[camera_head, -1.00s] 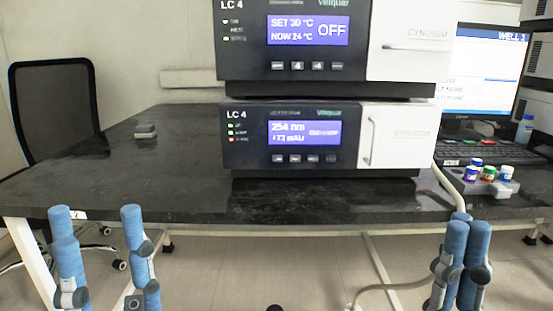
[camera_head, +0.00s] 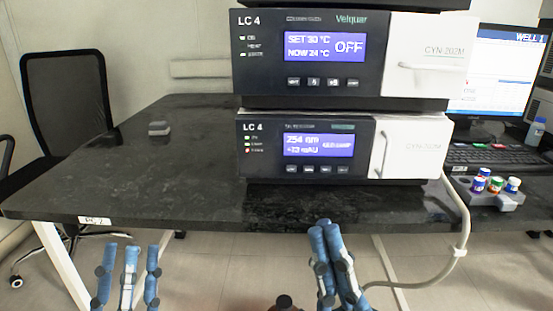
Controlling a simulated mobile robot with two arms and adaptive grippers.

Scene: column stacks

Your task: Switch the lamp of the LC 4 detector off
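The LC 4 detector (camera_head: 310,147) is the lower unit of the stack in the head view. Its blue display (camera_head: 318,146) reads 254 nm and a mAU value; the small text at its right is too blurred to read. A row of small dark buttons (camera_head: 317,170) lies under the display.
Another LC 4 unit (camera_head: 317,52) showing SET 30 °C and OFF sits on top. A vial rack (camera_head: 505,198), keyboard (camera_head: 495,158) and monitor (camera_head: 508,75) are at right. The black bench (camera_head: 160,180) is mostly clear at left, with a small grey block (camera_head: 159,128).

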